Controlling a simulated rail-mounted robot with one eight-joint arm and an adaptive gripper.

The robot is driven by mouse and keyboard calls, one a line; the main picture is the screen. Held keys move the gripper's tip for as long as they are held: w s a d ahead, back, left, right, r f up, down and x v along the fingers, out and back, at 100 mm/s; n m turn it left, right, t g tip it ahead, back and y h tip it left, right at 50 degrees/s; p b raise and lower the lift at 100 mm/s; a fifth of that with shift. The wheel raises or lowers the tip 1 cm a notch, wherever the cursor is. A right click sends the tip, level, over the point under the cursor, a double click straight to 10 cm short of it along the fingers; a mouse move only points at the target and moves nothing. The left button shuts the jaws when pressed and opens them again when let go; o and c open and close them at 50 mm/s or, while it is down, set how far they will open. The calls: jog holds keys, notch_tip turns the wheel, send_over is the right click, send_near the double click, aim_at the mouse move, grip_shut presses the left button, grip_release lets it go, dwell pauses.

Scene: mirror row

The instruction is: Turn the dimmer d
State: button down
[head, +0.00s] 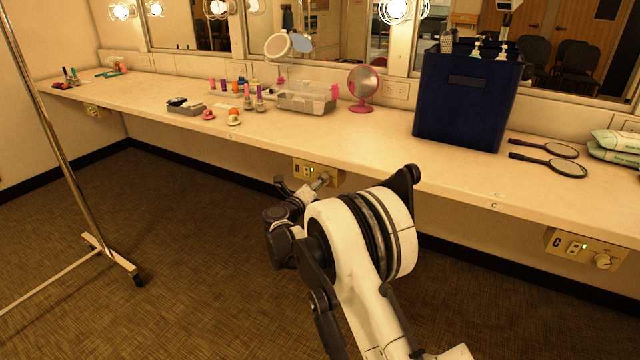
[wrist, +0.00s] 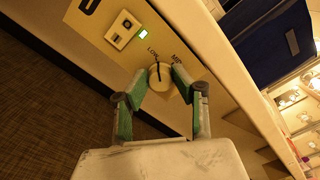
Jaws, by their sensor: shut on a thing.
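The dimmer plate marked D (head: 301,168) is on the wall face under the counter, with a lit green light. In the wrist view the plate (wrist: 127,47) shows tilted, with LOW and MID printed beside a round pale knob (wrist: 160,77). The dark pointer line on the knob points up in the picture, between LOW and MID, nearer LOW. My gripper (wrist: 161,76) has one green-padded finger on each side of the knob and is shut on it. In the head view my gripper (head: 304,188) is at the plate, and the arm and fingers partly cover the knob.
A similar plate C (head: 558,242) with its own knob is at the right. Above, the counter (head: 390,138) holds a navy bin (head: 463,105), a pink mirror (head: 362,88), hand mirrors and make-up. A metal rack (head: 60,140) stands at left. The carpet between is clear.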

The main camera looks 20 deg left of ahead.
jog(key=shift+n, duration=0.6)
jog(key=c, duration=1.4)
grip_release()
jog(key=shift+c, duration=0.2)
jog(key=s+a, duration=0.1)
jog(key=s, duration=1.1)
jog(key=shift+a, duration=0.4)
